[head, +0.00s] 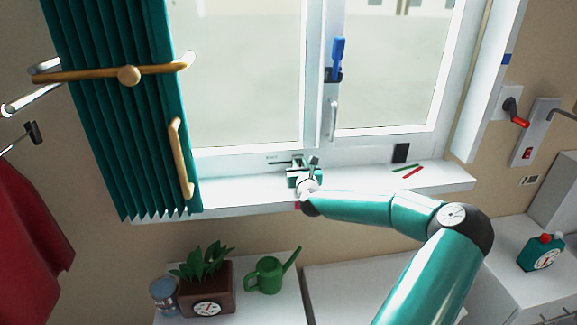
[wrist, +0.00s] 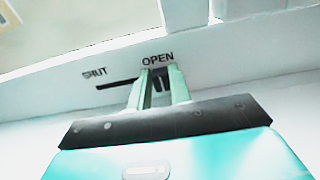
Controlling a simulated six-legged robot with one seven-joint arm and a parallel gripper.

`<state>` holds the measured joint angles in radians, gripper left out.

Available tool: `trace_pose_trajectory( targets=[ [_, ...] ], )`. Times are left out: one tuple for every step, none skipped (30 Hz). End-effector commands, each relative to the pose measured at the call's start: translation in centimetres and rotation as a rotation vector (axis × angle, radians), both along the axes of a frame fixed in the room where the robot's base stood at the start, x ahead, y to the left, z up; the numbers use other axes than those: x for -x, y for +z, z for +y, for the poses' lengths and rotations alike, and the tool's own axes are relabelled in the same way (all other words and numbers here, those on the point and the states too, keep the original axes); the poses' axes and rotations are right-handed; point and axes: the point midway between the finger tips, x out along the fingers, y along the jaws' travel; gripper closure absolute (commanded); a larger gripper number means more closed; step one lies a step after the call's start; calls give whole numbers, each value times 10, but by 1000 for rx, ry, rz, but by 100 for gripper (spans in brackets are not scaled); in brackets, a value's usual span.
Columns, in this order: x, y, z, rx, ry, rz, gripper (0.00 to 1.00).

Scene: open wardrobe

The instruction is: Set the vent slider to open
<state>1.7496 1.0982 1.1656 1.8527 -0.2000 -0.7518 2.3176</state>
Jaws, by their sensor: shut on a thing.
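The vent slot (wrist: 117,82) is a dark slit in the white window frame, labelled SHUT at its left and OPEN at its right in the wrist view. It shows small in the head view (head: 277,162). My gripper (wrist: 160,72) is shut on the vent slider (wrist: 160,79), at the right part of the slot, just under the word OPEN. Only a small dark part of the slider shows between the fingers. The dark slit shows to the left of the fingers. In the head view my gripper (head: 302,165) is at the lower window frame and hides the slider.
A teal curtain (head: 110,100) with a wooden handle hangs left of the slot. A window handle (head: 333,120) is above right. Red and green sticks (head: 408,171) and a black block (head: 400,152) are on the right of the sill (head: 445,179). A plant pot (head: 207,288) and green watering can (head: 268,275) stand below.

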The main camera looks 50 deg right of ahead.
Motion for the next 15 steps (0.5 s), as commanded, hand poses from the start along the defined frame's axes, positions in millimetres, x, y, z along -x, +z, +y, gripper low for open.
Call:
trace_pose_trajectory(
  targets=[
    [2,1,-4,2,-7,-1,100],
    [3,1,-4,2,-7,-1,100],
    [3,1,-4,2,-8,-1,100],
    [3,1,-4,2,-8,-1,100],
    [3,1,-4,2,-9,-1,100],
    [3,1,-5,2,-9,-1,100],
    [3,1,-5,2,-10,-1,100],
    [3,1,-5,3,-11,0,76],
    [4,1,-5,3,-11,0,68],
    [4,1,-5,3,-11,0,62],
    [3,1,-5,3,-10,0,58],
    [3,1,-4,3,-10,0,58],
    [3,1,-4,2,-9,-1,58],
    [3,1,-4,2,-8,-1,58],
    [3,1,-3,2,-8,-1,58]
  ],
)
